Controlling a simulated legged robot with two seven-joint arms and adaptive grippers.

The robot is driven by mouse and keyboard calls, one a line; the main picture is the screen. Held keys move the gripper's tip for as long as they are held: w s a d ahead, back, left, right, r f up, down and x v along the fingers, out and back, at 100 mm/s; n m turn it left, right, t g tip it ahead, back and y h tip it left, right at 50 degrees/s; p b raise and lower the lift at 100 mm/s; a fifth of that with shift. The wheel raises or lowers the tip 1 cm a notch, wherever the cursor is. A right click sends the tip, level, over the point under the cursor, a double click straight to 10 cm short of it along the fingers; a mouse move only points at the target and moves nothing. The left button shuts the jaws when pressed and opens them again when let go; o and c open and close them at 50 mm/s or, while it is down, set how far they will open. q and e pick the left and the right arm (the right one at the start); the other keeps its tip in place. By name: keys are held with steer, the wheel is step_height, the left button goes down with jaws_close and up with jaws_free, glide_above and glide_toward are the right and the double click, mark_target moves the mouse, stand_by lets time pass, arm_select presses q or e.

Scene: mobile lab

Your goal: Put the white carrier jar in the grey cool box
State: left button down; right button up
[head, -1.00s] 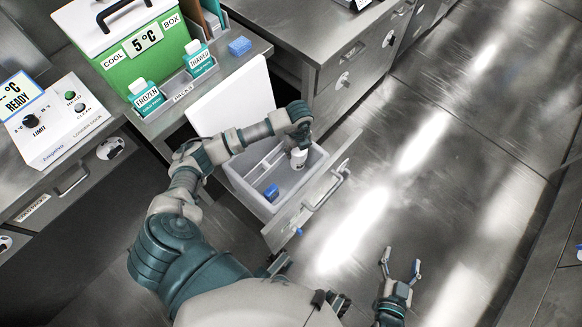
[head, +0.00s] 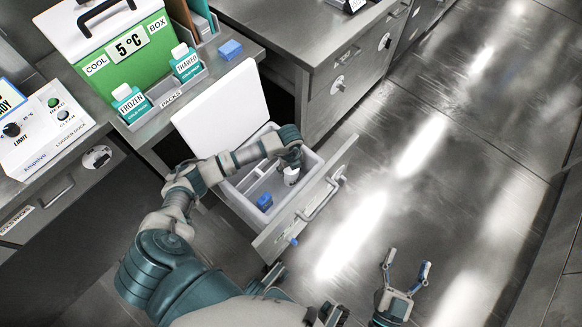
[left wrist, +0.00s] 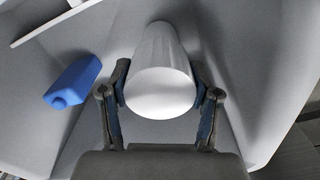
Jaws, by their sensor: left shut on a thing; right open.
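The white jar (head: 291,177) stands inside a grey tub (head: 313,163) in the pulled-out drawer. My left gripper (head: 291,168) reaches down into the tub and is shut on the jar; the left wrist view shows a finger on each side of the white jar (left wrist: 161,92). Whether the jar touches the tub floor I cannot tell. The only box lettered "COOL BOX" (head: 122,68) is green with a white lid, and stands on the bench. My right gripper (head: 405,268) is open and empty above the floor, right of the drawer.
A white panel (head: 225,108) stands behind the tub. Teal "FROZEN" (head: 130,103) and "THAWED" (head: 187,64) packs and a control box (head: 45,130) are on the bench. Floor to the right is clear.

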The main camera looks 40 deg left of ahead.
arm_select(q)
steer(key=shift+c, duration=2.2)
jaws_free()
steer(key=shift+a+f, duration=0.2)
steer(key=shift+o, duration=1)
steer(key=shift+a, duration=0.2)
steer(key=shift+d+r, duration=0.2)
step_height(320, 180, up, 6)
steer(key=shift+w+p, duration=0.1)
steer(key=shift+p, duration=1.1)
step_height(320, 180, up, 6)
steer(key=p, duration=0.1)
steer(key=shift+p, duration=0.4)
arm_select(e)
step_height(320, 180, down, 10)
steer(key=s+d+g+h, duration=0.1)
steer(key=s+g+h, duration=0.1)
steer(key=g, duration=0.6)
steer(key=shift+s+d+r, duration=0.15)
steer(key=shift+s+d, duration=0.15)
steer(key=shift+d, duration=0.05)
arm_select(q)
steer(key=shift+a, duration=0.1)
arm_select(e)
steer(key=shift+w+a, duration=0.1)
steer(key=shift+a, duration=0.1)
